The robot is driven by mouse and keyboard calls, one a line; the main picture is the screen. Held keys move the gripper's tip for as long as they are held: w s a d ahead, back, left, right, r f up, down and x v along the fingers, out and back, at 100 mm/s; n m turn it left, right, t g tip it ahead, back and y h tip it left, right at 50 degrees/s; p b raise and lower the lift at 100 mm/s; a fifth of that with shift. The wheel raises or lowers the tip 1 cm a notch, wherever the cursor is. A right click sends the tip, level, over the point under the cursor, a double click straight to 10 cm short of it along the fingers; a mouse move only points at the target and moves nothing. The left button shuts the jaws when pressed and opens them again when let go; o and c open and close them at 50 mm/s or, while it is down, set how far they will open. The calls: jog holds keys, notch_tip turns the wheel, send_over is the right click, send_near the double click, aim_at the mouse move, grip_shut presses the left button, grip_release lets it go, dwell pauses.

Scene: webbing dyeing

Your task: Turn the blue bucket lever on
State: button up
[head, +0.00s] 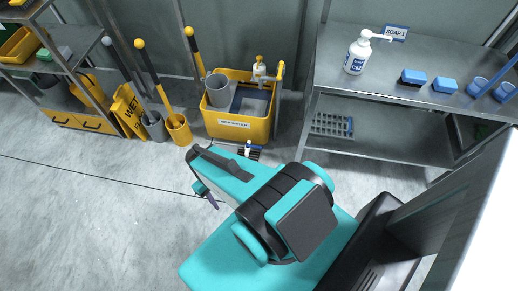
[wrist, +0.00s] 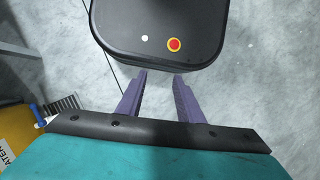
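No blue bucket with a lever can be made out for sure. A yellow mop-water bucket (head: 236,127) stands on the floor at the upper middle of the head view; its side shows at the left edge of the wrist view (wrist: 14,140). A small blue and white piece (head: 248,147) is at a dark floor grate in front of it; whether it is a lever, I cannot tell. It also shows in the wrist view (wrist: 39,115). My gripper (wrist: 160,75) is open and empty, its purple fingers above bare floor, apart from the bucket. My arm hides part of the head view.
A steel table (head: 440,98) at the right holds a soap bottle (head: 355,55), blue sponges (head: 413,77) and blue cups. Left of the bucket are a grey bucket (head: 155,127), a yellow bucket (head: 178,130) with poles and a yellow wet-floor sign (head: 130,112). The left floor is clear.

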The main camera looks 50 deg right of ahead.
jog(key=w+d+f+n+t+y+b, duration=0.1)
jog(key=w+d+f+t+b, duration=0.1)
jog(key=w+d+f+b, duration=0.75)
jog(key=n+t+h+b, duration=0.1)
jog(key=n+t+b, duration=0.5)
jog(key=b, duration=2.7)
send_near(257, 147)
jog(key=s+r+m+t, duration=0.1)
jog(key=s+r, duration=0.2)
jog(key=r, duration=0.2)
jog(key=shift+s+d+t, duration=0.15)
jog(key=shift+s+t, duration=0.15)
jog(key=shift+s, duration=0.05)
jog(key=shift+f, duration=0.1)
jog(key=b+x, duration=0.2)
jog(key=x, duration=0.5)
jog(key=b+x, duration=0.3)
jog(key=x, duration=0.3)
jog(key=shift+w+d+f, duration=0.15)
jog(key=shift+f, duration=0.25)
